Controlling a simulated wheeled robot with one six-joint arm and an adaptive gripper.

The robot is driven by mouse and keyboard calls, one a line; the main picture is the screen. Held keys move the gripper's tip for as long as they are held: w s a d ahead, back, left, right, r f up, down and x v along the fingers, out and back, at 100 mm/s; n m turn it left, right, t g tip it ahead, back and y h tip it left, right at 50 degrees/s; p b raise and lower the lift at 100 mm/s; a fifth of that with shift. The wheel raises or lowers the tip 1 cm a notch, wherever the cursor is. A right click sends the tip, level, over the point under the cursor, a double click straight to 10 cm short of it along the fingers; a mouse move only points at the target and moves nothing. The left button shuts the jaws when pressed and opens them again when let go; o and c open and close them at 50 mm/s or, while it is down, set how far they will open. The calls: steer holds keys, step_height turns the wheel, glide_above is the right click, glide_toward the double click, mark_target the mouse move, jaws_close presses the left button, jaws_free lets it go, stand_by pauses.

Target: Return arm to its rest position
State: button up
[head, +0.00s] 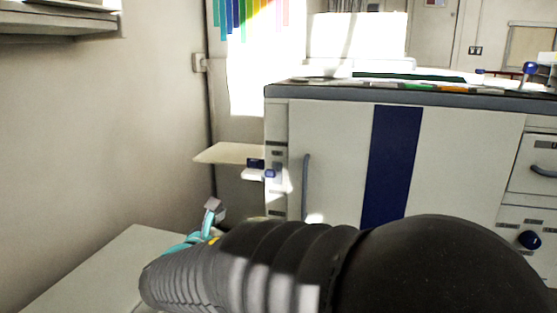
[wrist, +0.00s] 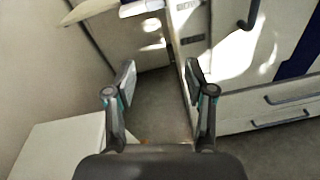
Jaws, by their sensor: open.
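My gripper (wrist: 159,78) is open and empty in the wrist view. Its two fingers stand wide apart, with bare floor and the foot of a cabinet beyond them. In the head view a grey fingertip part of my gripper (head: 213,207) and some teal show past the end of my arm. My dark ribbed arm crosses the bottom of the head view and hides most of the gripper there.
A white cabinet (head: 335,145) with a blue stripe and a dark-edged top stands ahead. A small pale shelf (head: 235,153) juts out at its left. A white table (head: 95,270) lies at lower left, beside the wall. Floor (wrist: 160,105) shows between table and cabinet.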

steer(key=s+d+f+m+g+y+p, duration=0.1)
steer(key=s+d+f+m+g, duration=0.4)
steer(key=s+d+m, duration=0.25)
steer(key=s+d+f+m+g+p, duration=0.2)
steer(key=s+d+f+m+g, duration=0.2)
steer(key=s+d+m+g, duration=0.35)
steer(key=s+d+r+m+t+y+p, duration=0.2)
steer(key=s+d+r+m+y+p, duration=0.2)
steer(key=s+d+r+m, duration=0.6)
steer(key=d+r+m+p, duration=0.1)
steer(key=m+p, duration=0.1)
steer(key=m, duration=0.3)
steer(key=shift+s+d, duration=0.2)
steer(key=shift+s, duration=0.15)
